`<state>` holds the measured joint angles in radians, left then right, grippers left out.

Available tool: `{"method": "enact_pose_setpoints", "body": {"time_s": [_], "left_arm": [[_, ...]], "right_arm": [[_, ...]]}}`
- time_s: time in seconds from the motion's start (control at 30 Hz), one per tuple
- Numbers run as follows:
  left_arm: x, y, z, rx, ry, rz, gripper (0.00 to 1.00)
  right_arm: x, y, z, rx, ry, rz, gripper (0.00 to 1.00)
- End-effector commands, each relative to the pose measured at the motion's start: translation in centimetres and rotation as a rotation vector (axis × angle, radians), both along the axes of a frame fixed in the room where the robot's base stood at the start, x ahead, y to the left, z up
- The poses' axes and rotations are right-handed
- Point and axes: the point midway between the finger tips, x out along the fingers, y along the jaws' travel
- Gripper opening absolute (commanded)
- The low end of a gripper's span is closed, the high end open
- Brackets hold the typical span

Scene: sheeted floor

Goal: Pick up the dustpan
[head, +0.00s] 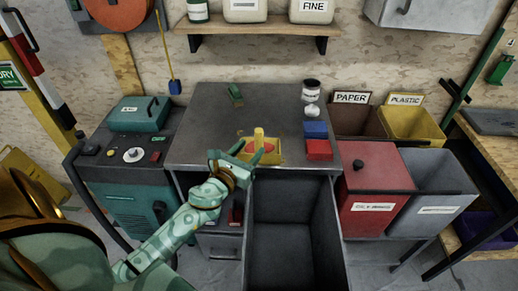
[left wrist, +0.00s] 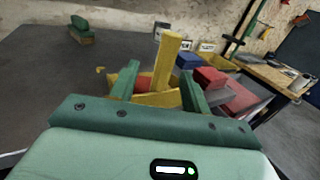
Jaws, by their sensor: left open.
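The yellow dustpan (head: 274,157) lies near the front edge of the dark workbench, with its handle (head: 259,138) standing up and something red in its pan. My left gripper (head: 237,152) is open at the dustpan's near left side. In the left wrist view the handle (left wrist: 166,62) rises beyond and between the two green fingers (left wrist: 159,82), and the fingers hide part of the pan. I cannot tell whether they touch it. My right gripper is not in view.
A green brush-like block (head: 235,94) lies farther back on the bench (head: 205,120). An open grey bin (head: 292,230) is below the front edge.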

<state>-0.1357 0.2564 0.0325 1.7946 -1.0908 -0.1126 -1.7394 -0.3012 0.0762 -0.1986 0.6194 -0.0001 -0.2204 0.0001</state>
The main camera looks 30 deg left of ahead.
Motion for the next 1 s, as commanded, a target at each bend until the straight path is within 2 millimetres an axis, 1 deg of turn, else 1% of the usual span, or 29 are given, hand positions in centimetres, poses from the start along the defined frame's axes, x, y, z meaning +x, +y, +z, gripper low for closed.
{"method": "enact_pose_setpoints", "body": {"time_s": [0.2, 0.3, 0.4, 0.57, 0.67, 0.7, 0.73, 0.77, 1.0], "left_arm": [[3.5, -0.3, 0.2, -0.002, -0.002, 0.001, 0.47], [4.6, -0.3, 0.2, -0.002, -0.002, 0.000, 0.47], [5.0, -0.2, 0.1, -0.001, 0.000, 0.000, 0.47], [5.0, -0.2, 0.1, -0.001, 0.000, 0.000, 0.47], [5.0, -0.2, 0.1, -0.001, 0.000, 0.000, 0.22], [5.0, -0.2, 0.1, -0.001, 0.000, 0.000, 0.11], [5.0, -0.2, 0.1, -0.001, 0.000, 0.000, 0.03], [5.0, -0.2, 0.1, -0.001, 0.000, 0.000, 0.00], [5.0, -0.2, 0.2, -0.001, -0.001, 0.000, 0.00]], "right_arm": [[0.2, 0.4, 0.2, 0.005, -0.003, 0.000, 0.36], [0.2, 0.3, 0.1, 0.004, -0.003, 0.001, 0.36], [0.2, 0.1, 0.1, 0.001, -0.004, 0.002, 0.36], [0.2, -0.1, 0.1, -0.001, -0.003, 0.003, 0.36], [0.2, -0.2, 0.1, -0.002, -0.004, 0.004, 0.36], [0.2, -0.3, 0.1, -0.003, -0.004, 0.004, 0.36], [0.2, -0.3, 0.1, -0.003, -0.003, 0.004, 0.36], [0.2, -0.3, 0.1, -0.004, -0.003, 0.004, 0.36], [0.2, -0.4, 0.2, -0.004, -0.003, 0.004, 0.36]]}}
